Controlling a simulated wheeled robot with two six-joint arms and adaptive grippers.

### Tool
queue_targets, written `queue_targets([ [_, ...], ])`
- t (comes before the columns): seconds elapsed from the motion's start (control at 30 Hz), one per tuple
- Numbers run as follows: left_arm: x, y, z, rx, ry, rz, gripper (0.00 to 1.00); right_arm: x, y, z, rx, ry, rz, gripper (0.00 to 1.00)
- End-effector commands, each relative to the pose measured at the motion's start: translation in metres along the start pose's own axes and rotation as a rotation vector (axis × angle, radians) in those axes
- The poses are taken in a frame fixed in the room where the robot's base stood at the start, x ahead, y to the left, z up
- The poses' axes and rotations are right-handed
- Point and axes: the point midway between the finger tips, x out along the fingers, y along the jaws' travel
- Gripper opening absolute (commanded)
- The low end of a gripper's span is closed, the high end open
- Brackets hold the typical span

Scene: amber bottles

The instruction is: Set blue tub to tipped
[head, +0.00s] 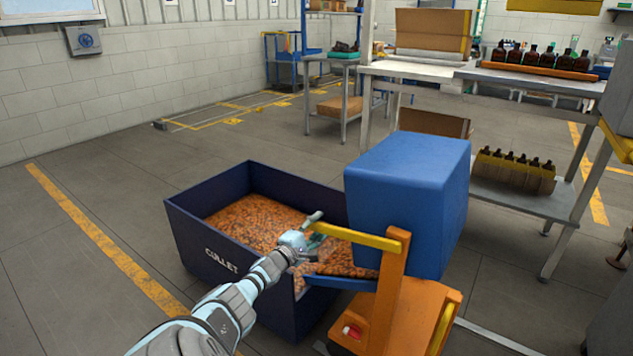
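The blue tub (405,195) sits on an orange tipper stand (385,310) at centre right. It looks like a large block with rounded edges, and no opening shows from here. A yellow bar (360,237) runs left from the top of the orange post, in front of the tub. My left gripper (314,228) is at the bar's left end, with its fingers close around it. Whether they are clamped on it is unclear. A blue ledge (342,284) juts left below the bar. My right gripper is not in view.
A dark blue bin marked CULLET (215,249), filled with orange-brown pieces, stands under my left arm, beside the tipper. Metal shelving (520,199) with amber bottles (540,57) stands behind at right. The floor at left is clear.

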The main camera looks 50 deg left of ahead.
Motion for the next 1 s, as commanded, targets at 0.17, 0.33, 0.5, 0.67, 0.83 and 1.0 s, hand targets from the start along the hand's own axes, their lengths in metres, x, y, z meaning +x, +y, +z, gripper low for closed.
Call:
queue_targets([
  [0.17, -0.002, 0.001, 0.0, 0.003, -0.001, 0.002, 0.47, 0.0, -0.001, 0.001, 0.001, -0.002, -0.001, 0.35],
  [0.33, -0.021, 0.001, -0.001, 0.007, -0.002, 0.002, 0.47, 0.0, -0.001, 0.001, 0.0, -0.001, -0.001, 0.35],
  [0.5, -0.056, -0.002, 0.0, 0.005, -0.006, -0.006, 0.47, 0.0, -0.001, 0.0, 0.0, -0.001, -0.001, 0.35],
  [0.67, -0.093, -0.001, 0.0, 0.004, -0.007, -0.006, 0.47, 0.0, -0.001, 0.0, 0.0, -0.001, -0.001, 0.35],
  [0.83, -0.117, -0.001, 0.0, 0.002, -0.003, -0.004, 0.47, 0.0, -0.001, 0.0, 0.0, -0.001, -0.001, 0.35],
  [1.0, -0.121, 0.0, -0.001, 0.001, 0.001, -0.001, 0.47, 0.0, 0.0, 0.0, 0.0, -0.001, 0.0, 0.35],
])
